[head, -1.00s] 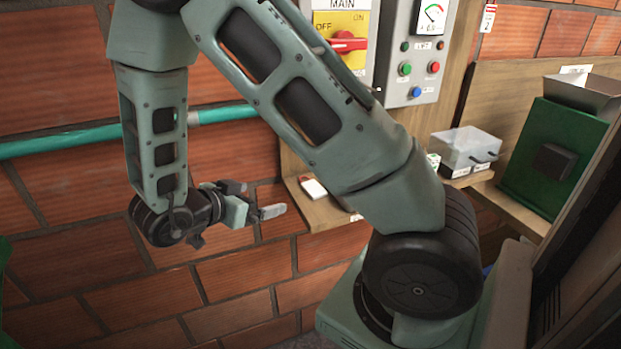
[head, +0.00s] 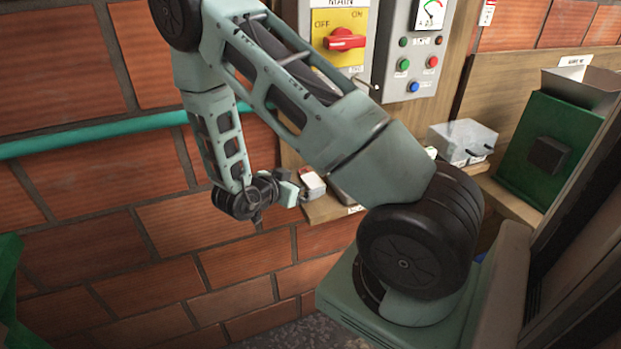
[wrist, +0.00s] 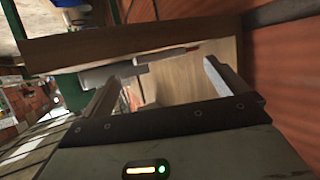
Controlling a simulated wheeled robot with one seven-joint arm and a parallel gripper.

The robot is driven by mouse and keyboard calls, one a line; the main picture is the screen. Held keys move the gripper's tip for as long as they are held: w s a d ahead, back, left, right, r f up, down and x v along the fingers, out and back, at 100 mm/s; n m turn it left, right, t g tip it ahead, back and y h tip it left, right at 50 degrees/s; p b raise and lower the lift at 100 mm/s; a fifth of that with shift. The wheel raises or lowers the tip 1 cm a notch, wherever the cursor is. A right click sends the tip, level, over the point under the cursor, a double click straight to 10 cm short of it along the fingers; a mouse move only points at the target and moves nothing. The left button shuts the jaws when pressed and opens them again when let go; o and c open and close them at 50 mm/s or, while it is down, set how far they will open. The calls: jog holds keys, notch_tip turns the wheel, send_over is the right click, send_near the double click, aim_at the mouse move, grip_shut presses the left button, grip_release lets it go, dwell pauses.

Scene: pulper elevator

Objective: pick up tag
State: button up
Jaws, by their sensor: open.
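The tag looks to be the small white piece with a red edge (head: 313,184) on the wooden shelf at the wall in the head view. In the wrist view a thin pale piece with a red end (wrist: 168,54), seen nearly edge-on, appears to be the same tag. My gripper (head: 299,193) is at the shelf's left end, close beside the tag. In the wrist view my gripper (wrist: 174,65) is open, and the pale piece lies across the view between and just beyond the fingertips. Nothing is held. Contact cannot be told.
The wooden shelf (head: 330,209) projects from the wall under the yellow main switch panel (head: 340,38). A grey button box (head: 415,60) is to its right. A teal pipe (head: 90,137) crosses the brick wall.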

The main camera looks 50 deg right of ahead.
aim_at(312, 180)
jog(key=x, duration=0.3)
jog(key=shift+d+p, duration=0.1)
jog(key=shift+p, duration=0.3)
jog(key=shift+c, duration=0.4)
jog(key=c, duration=1)
jog(key=shift+r, duration=0.1)
jog(key=shift+c, duration=0.2)
